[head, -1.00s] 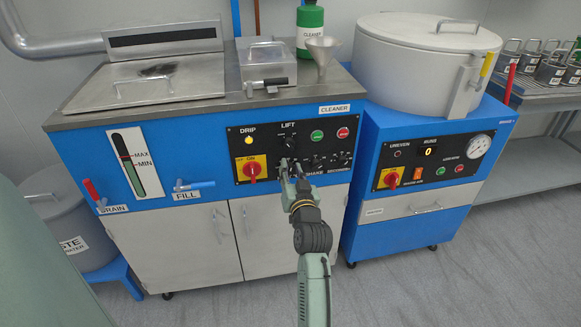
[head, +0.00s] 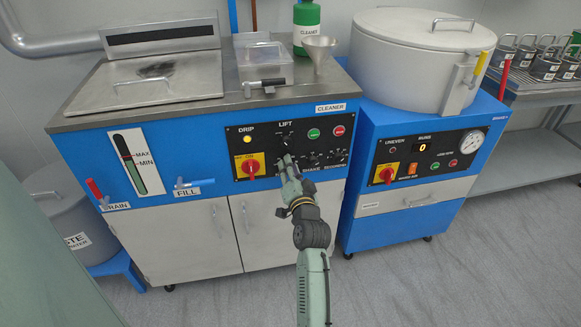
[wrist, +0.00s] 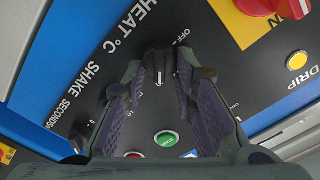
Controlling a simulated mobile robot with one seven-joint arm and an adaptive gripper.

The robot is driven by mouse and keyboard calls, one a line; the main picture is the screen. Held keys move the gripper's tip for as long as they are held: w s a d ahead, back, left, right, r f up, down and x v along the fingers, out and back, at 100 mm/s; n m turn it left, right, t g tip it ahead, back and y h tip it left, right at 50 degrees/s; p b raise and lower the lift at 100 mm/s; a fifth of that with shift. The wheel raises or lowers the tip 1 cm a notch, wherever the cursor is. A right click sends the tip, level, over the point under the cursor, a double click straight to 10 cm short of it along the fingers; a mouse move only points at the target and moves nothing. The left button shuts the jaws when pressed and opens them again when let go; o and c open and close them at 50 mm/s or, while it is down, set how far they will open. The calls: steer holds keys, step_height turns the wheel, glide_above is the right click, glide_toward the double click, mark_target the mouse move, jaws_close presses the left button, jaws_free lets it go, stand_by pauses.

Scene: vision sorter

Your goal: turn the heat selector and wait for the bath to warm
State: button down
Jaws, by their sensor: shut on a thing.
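The heat selector (wrist: 160,72) is a black knob beside the "HEAT °C" lettering in the wrist view. My gripper (wrist: 158,75) is shut on it, with a finger pad on each side. The bath is the blue cleaner (head: 88,160) with a metal lid (head: 130,92) lying shut on top. Its inside is hidden, and I see no temperature reading.
Near my gripper are the red main switch (head: 251,169), the lit yellow drip lamp (head: 247,139), a green button (head: 313,133) and a red button (head: 339,131). The shake and seconds knobs sit close to the right. A blue cabinet with a round drum (head: 405,55) stands at right.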

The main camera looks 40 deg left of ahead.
steer(key=shift+r, duration=0.15)
steer(key=c, duration=1.4)
jaws_free()
steer(key=shift+c, duration=0.2)
steer(key=shift+d, duration=0.1)
steer(key=v, duration=1.1)
steer(key=shift+s+d, duration=0.25)
steer(key=shift+s, duration=0.1)
